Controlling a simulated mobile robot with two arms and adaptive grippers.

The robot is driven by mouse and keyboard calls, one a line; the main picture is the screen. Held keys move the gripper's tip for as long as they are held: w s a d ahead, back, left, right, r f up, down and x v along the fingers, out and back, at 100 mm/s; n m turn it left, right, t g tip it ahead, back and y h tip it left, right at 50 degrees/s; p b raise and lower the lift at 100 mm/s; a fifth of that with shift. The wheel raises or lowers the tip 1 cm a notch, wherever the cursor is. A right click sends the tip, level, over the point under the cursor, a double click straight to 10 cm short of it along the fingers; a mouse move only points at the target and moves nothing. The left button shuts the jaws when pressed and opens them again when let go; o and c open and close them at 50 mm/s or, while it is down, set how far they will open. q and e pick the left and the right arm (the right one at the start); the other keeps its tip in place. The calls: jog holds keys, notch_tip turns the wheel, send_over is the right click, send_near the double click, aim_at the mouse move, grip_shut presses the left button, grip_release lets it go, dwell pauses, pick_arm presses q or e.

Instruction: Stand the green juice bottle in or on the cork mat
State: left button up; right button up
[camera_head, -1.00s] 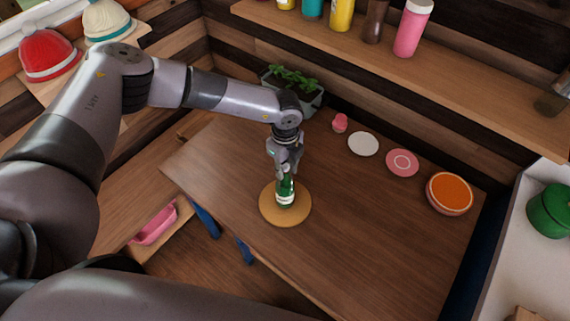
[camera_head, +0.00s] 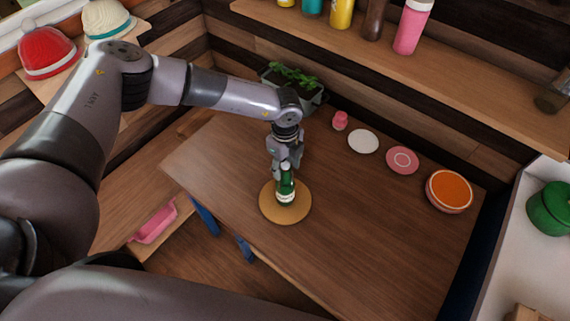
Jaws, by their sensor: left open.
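The green juice bottle (camera_head: 286,188) stands upright on the round cork mat (camera_head: 299,212), near its middle, on the wooden table. It has a pale label low down and a light top. My left gripper (camera_head: 284,168) is open, with its fingers around or just beside the bottle's upper part. I cannot tell whether a finger touches the bottle. My right gripper is not in view.
A pink cup (camera_head: 340,120), a white plate (camera_head: 363,141), a pink plate (camera_head: 402,160) and an orange-topped bowl (camera_head: 449,191) line the table's back edge. A potted plant (camera_head: 293,84) stands behind my gripper. The table's right and front are clear.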

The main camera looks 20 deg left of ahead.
pick_arm(q)
notch_tip(320, 180, up, 12)
jog(key=b, duration=0.5)
